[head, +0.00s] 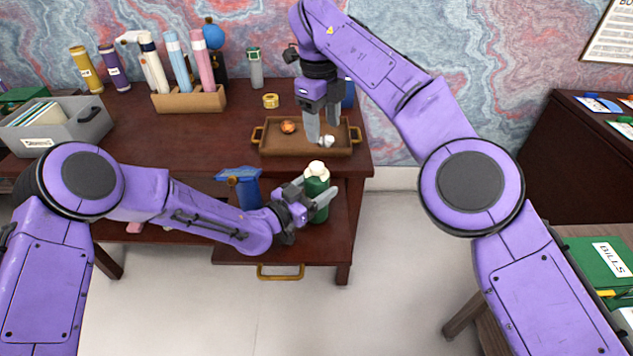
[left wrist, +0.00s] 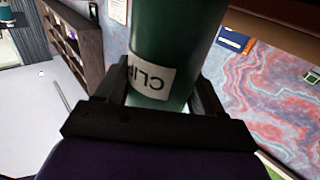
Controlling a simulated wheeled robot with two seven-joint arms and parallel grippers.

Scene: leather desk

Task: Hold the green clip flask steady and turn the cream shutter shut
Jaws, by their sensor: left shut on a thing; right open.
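The green clip flask (head: 317,191) is upright at the right part of the desk's lower front level, with the cream shutter (head: 317,168) on its top. My left gripper (head: 315,196) is shut around the flask's body from the left. In the left wrist view the green flask (left wrist: 175,45) is between the fingers, and its CLIP label appears upside down; the shutter is out of that view. My right gripper (head: 322,130) is open and empty, pointing down, above and behind the shutter and apart from it. Whether the shutter is open cannot be told.
A blue flask (head: 247,192) stands left of the green one, partly behind my left arm. A wooden tray (head: 275,151) with an orange-brown ball and a small white object is behind. A wooden rack (head: 190,102) holds several tubes. A grey box (head: 90,120) is at left.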

